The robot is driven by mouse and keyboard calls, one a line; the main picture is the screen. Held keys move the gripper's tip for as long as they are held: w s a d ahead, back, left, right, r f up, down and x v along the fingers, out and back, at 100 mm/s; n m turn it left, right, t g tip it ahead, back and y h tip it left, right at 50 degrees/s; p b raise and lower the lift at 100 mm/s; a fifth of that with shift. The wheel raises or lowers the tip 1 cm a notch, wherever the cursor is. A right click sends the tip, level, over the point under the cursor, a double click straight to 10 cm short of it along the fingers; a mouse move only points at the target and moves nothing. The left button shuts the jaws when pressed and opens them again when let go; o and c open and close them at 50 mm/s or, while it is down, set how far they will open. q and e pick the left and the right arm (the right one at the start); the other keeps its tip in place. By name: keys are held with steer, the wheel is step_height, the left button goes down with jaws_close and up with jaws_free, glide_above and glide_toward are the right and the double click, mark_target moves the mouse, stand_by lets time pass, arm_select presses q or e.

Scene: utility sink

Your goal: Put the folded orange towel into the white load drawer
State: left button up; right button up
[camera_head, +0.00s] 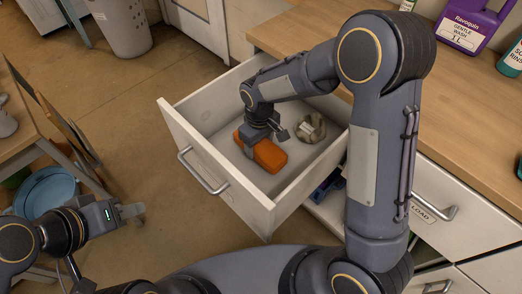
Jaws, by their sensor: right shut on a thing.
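The folded orange towel (270,155) is inside the open white drawer (232,184), low over or on its floor; I cannot tell if it touches. My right gripper (262,140) reaches down into the drawer from above and is shut on the towel, its fingers partly hiding the towel's top. My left gripper (130,212) is outside the drawer at the lower left, away from the towel. The view does not show clearly whether its jaws are apart.
A round grey-beige item (311,127) lies in the drawer beside the towel. A closed drawer front (480,222) at right has a label seeming to read "LOAD", partly hidden. Bottles (466,22) stand on the wooden counter. A blue basin (45,190) is at left.

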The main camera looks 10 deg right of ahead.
mark_target(260, 150)
steer(key=shift+f+b, duration=0.35)
steer(key=shift+f, duration=1.5)
steer(key=shift+f, duration=0.1)
steer(key=o, duration=0.6)
steer(key=shift+f, duration=0.1)
steer(key=o, duration=0.4)
steer(key=shift+r, duration=0.35)
step_height(260, 150, up, 11)
steer(key=shift+f+p, duration=0.2)
steer(key=shift+p, duration=0.9)
steer(key=shift+r, duration=0.65)
